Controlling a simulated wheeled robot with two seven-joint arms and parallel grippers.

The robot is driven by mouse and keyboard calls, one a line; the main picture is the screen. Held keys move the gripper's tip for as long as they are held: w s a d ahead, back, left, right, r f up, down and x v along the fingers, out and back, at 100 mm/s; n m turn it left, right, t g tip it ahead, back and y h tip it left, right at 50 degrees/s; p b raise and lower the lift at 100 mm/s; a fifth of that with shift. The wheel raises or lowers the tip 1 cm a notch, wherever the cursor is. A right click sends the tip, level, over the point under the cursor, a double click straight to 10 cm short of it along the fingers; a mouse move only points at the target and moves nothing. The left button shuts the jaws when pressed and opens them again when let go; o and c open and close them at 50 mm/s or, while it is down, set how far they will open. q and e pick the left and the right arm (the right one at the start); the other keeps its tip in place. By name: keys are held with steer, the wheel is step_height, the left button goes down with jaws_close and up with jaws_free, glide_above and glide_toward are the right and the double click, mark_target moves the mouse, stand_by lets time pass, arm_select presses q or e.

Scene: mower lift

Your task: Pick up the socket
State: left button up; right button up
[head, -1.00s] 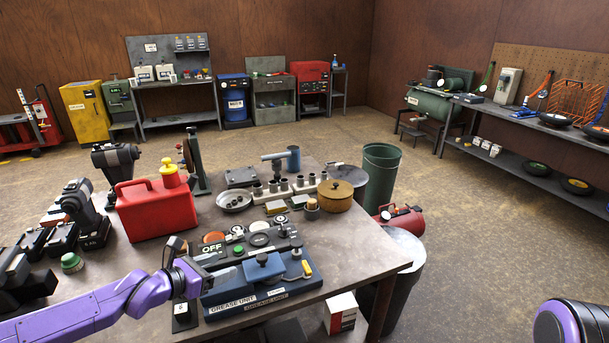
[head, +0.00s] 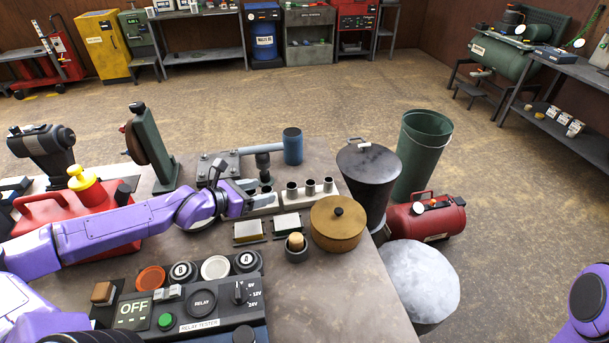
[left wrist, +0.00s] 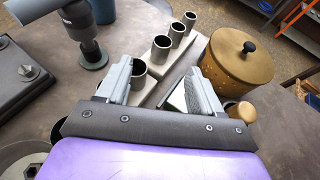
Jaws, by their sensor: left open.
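Several grey metal sockets stand upright in a row on a light rail (head: 264,204) on the table. The nearest socket (left wrist: 139,74) shows in the left wrist view close to the left finger, and the other sockets (left wrist: 170,40) run away beyond it. In the head view the row's far sockets (head: 309,187) stand clear of my gripper. My left gripper (head: 246,189) is open at the near end of the row. In the left wrist view its fingers (left wrist: 160,78) are spread, with the nearest socket between them and no clear grip on it. My right gripper is out of view.
A brown lidded pot (head: 338,228) stands right of the row, with a small wooden-topped cup (head: 296,247) beside it. A blue-topped tool (head: 292,146) stands behind. The relay tester (head: 190,308) lies in front. The table's right front is clear.

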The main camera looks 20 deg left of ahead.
mark_target(287, 188)
arm_select(q)
steer(key=b+x, duration=0.8)
steer(key=x, duration=0.1)
steer(key=shift+d+f, duration=0.25)
steer(key=shift+f, duration=0.05)
steer(key=shift+w+d, duration=0.15)
steer(key=shift+w, duration=0.1)
steer(key=shift+s+r, duration=0.1)
steer(key=shift+r, duration=0.05)
steer(key=c, duration=1.1)
